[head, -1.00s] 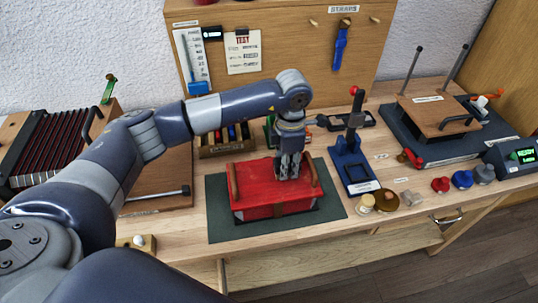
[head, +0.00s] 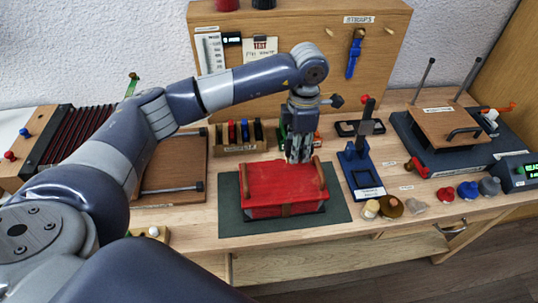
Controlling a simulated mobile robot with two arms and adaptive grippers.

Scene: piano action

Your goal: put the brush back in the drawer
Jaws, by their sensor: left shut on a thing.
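My left gripper (head: 299,158) points down over the back right part of a red case with brown straps (head: 272,191). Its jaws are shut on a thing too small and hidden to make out. I cannot tell whether that thing touches the case. No brush can be picked out clearly. The drawer under the bench top shows a metal handle (head: 453,229) at the lower right; I cannot tell whether it stands open. My right gripper is out of view.
The case sits on a dark green mat (head: 232,219). A blue stand (head: 361,175) is close on the right, with several small round pieces in front. A wooden board (head: 290,29) stands behind. A press (head: 450,130) is at right, a bellows (head: 82,135) at left.

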